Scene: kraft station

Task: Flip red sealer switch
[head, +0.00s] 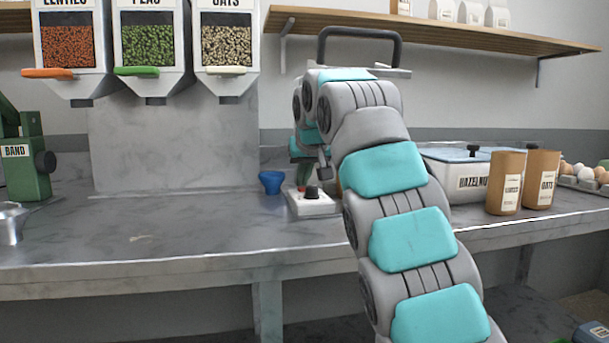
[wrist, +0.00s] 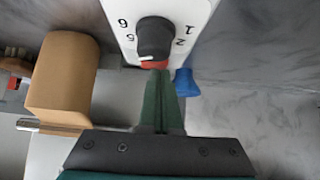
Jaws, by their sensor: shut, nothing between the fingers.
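A white control box (head: 312,205) with a black dial knob (head: 312,192) sits on the counter, left of my arm. In the wrist view the white box (wrist: 194,12) fills the top middle, with printed numbers around the black knob (wrist: 155,38). A small red part (wrist: 155,65), seemingly the red switch, shows just below the knob, partly hidden by my fingertips. My gripper (wrist: 158,74) is shut and empty, its green fingers reaching up to the red part. I cannot tell whether they touch it.
A blue cup (head: 271,182) stands close left of the box; it also shows in the wrist view (wrist: 186,84). A brown kraft package (wrist: 64,76) lies left in the wrist view. Brown bags (head: 506,183) and a lidded container (head: 455,172) stand right. Counter front is clear.

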